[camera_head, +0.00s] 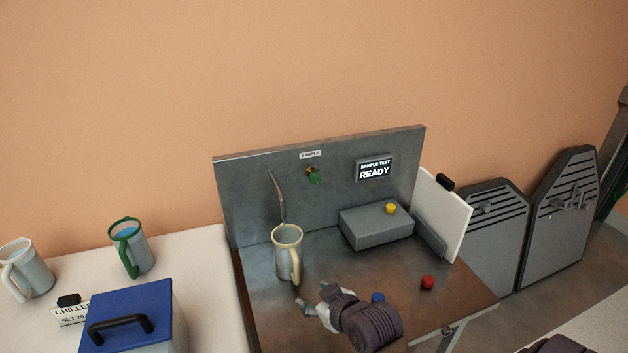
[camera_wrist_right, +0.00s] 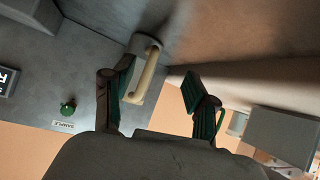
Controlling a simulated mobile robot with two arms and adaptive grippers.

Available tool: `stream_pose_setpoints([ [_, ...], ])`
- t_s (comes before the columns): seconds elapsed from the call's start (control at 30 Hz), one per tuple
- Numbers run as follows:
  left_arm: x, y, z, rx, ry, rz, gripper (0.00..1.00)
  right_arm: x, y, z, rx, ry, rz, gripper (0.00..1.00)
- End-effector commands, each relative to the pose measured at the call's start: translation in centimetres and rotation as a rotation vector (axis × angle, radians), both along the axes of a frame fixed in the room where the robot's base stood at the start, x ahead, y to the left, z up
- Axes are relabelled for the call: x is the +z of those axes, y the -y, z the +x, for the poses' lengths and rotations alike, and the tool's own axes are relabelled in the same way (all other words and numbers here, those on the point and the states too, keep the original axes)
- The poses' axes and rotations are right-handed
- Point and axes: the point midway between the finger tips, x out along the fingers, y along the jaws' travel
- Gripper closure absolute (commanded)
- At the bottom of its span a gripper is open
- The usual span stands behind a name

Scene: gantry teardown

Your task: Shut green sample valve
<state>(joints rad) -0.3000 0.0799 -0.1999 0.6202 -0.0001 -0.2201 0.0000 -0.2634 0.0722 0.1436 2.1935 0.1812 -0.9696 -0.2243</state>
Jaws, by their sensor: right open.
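The green sample valve (camera_head: 315,177) is a small green handle on a brass-coloured fitting, mounted on the upright grey panel (camera_head: 345,215) below the SAMPLE label (camera_head: 311,154). It also shows as a green knob (camera_wrist_right: 68,108) at the left of the right wrist view. My right gripper (camera_head: 312,297) is open and empty, low in front of the mug and well away from the valve. In the right wrist view, the cream handle (camera_wrist_right: 145,76) appears between the fingers. My left gripper is out of view.
A grey box with a yellow button (camera_head: 390,208), a READY display (camera_head: 374,170), and red (camera_head: 428,282) and blue (camera_head: 377,297) buttons are at the bench. A white board (camera_head: 443,213) stands right. A blue-lidded chiller (camera_head: 130,310) and two mugs are left.

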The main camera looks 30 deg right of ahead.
Motion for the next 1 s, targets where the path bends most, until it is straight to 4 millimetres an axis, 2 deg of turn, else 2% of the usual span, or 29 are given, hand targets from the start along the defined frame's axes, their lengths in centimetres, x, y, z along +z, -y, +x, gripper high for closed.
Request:
stream_pose_setpoints([
  [0.03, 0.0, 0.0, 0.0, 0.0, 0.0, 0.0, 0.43, 1.7, 1.6, 2.3, -0.024, 0.09, -0.004, 0.43],
  [0.1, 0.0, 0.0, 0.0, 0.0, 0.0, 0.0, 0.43, 4.4, 3.9, 4.9, -0.061, 0.221, -0.016, 0.43],
  [0.2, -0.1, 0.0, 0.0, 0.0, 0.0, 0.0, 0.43, 8.2, 7.3, 7.7, -0.125, 0.397, -0.033, 0.43],
  [0.3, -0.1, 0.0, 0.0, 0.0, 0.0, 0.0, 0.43, 11.0, 10.1, 9.1, -0.183, 0.521, -0.051, 0.43],
  [0.37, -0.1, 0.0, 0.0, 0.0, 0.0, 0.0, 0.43, 12.0, 11.1, 9.4, -0.205, 0.566, -0.057, 0.43],
  [0.57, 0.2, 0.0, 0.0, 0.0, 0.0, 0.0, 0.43, 12.8, 12.1, 10.9, -0.223, 0.602, -0.063, 0.43],
  [1.0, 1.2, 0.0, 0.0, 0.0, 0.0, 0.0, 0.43, 12.8, 14.1, 19.5, -0.221, 0.597, -0.063, 0.43],
])
